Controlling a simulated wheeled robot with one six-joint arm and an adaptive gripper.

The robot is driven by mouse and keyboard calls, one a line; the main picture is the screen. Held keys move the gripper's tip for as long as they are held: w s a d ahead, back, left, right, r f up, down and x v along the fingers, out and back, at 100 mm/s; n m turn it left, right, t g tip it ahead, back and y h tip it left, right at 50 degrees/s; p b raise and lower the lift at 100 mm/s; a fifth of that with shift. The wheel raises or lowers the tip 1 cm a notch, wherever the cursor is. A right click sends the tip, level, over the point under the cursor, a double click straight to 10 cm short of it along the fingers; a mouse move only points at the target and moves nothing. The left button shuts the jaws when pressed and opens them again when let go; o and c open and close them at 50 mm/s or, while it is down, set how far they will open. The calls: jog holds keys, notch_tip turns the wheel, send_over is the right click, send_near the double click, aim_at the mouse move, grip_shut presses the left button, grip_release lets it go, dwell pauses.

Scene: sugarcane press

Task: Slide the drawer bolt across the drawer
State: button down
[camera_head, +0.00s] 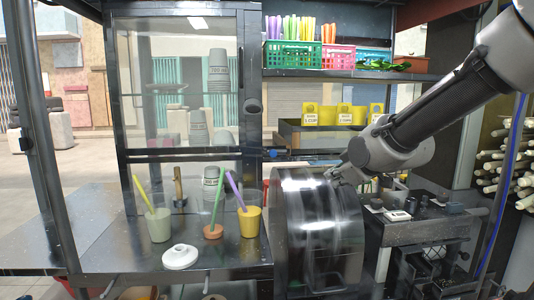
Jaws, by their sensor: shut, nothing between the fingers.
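My gripper (337,174) hangs at the end of the arm that comes in from the upper right. It looks shut and empty, and its tip overlaps the upper right of a dark, blurred drum-shaped wheel (318,235). I cannot tell whether it touches the wheel. I cannot make out the drawer or its bolt with certainty.
A black counter (110,255) at the left holds a yellow cup (250,222), a grey-green cup (159,225) and a white lid (181,257). A glass-fronted frame stands behind. Green (291,56) and pink baskets sit on a shelf. A cluttered dark bench (425,229) stands at the right.

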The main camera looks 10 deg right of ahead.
jog(key=w+a+n+t+y, duration=0.1)
jog(key=w+a, duration=0.1)
jog(key=a, duration=0.1)
jog(key=w+a+r+n+t+y, duration=0.1)
jog(key=w+a+n, duration=0.1)
jog(key=w+a, duration=0.1)
jog(key=w+a+n+t+y, duration=0.1)
jog(key=w+a+n, duration=0.1)
jog(key=a, duration=0.1)
jog(key=shift+w+r+t, duration=0.15)
jog(key=shift+r+t, duration=0.1)
jog(key=shift+t, duration=0.05)
jog(key=w+a+r+n+t+y, duration=0.1)
jog(key=a+r+n+t+y, duration=0.1)
jog(key=a, duration=0.4)
jog(key=shift+a+n+t+y, duration=0.3)
jog(key=shift+n+y, duration=0.5)
jog(key=shift+n, duration=0.5)
jog(key=shift+w, duration=0.2)
jog(key=x, duration=1)
jog(key=shift+w+d+f, duration=0.1)
jog(key=d, duration=0.1)
jog(key=d+f, duration=0.1)
jog(key=shift+w+d+f, duration=0.1)
jog(key=shift+d+f, duration=0.05)
jog(key=shift+d, duration=0.15)
jog(key=shift+d+f, duration=0.2)
jog(key=shift+d, duration=0.25)
